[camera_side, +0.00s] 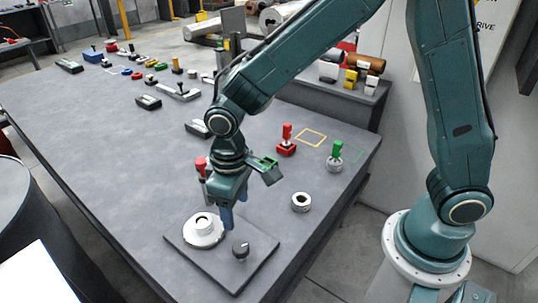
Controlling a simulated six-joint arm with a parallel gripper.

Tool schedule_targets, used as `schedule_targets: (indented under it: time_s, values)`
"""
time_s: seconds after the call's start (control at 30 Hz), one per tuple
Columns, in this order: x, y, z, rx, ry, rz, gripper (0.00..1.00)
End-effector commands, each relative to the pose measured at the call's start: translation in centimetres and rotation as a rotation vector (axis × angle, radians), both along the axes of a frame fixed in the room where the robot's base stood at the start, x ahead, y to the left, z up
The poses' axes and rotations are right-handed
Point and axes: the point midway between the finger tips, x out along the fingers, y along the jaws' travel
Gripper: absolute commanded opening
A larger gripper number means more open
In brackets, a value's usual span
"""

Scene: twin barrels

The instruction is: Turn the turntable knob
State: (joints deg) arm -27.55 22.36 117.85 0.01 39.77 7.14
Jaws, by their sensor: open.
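The turntable is a dark square base plate (232,280) near the front of the grey table, bearing a round white platter (203,238) with a raised white hub. A small dark knob (240,249) stands on the plate to the right of the platter. My gripper (226,220) points down above the plate, between the platter and the knob, with a blue finger showing. It is open, and nothing shows held in it. It partly hides the platter's right edge. The knob is in plain view, and the gripper appears above and slightly left of it.
A white ring-shaped part (301,203) lies to the right of the turntable. A red-handled piece (286,142) and a green-handled piece (336,157) stand farther back. Several small parts fill the table's far left. The table's front edge is close to the base plate.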

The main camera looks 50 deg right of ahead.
Motion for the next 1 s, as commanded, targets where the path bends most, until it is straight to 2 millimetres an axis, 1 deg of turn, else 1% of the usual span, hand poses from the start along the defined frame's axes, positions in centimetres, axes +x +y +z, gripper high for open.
schedule_targets:
  time_s: [0.17,0.27,0.8,1.0]
  values:
    - [-0.01,0.0,-0.03,0.0,0.0,0.124,0.59]
    - [-0.01,0.0,-0.04,0.0,0.0,0.237,0.59]
    - [0.0,0.01,-0.07,0.0,0.0,0.999,0.59]
    - [0.0,0.01,-0.08,0.0,0.0,1.176,0.59]
